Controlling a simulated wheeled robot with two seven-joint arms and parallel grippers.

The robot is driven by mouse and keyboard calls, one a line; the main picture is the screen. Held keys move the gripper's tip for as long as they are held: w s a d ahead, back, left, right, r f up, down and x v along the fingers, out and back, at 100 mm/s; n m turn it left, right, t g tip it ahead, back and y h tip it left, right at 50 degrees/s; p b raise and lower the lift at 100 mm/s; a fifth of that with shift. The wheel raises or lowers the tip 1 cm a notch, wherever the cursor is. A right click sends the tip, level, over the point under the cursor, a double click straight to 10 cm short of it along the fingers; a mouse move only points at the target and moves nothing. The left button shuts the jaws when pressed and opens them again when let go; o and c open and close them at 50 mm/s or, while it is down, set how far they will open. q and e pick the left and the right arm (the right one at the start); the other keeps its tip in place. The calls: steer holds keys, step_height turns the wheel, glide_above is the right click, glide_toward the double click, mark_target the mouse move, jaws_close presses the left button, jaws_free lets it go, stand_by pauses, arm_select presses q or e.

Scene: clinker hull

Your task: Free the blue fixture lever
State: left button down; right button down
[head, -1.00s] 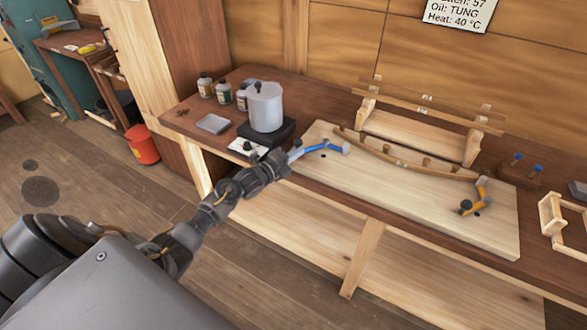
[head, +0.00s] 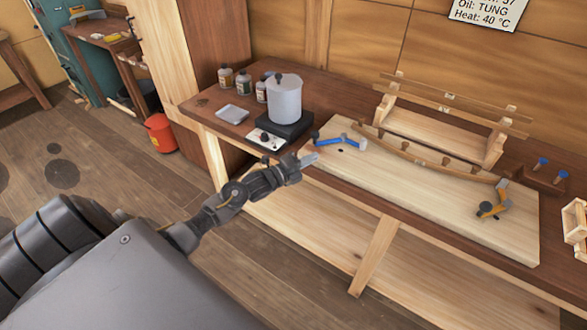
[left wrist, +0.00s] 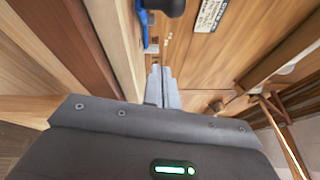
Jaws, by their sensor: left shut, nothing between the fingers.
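The blue fixture lever (head: 340,141) is at the left end of the pale fixture board (head: 440,215), by the end of a curved wooden strip (head: 415,158). In the left wrist view a blue part of the lever (left wrist: 142,28) shows at the top, beyond the fingers. My left gripper (head: 313,158) is shut and empty at the board's front left corner, just in front of the lever and apart from it. Its closed fingers also show in the left wrist view (left wrist: 161,75). My right gripper is not in view.
A white pot (head: 285,98) stands on a dark hotplate (head: 284,128) left of the lever. Several bottles and a grey tray (head: 232,114) are farther left. A wooden rack (head: 440,130) stands behind the strip. The board's front is clear.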

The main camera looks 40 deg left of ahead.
arm_select(q)
steer(key=b+v, duration=0.1)
steer(key=v, duration=0.5)
steer(key=shift+s+a, duration=0.25)
steer(key=shift+s, duration=0.1)
steer(key=shift+f, duration=0.15)
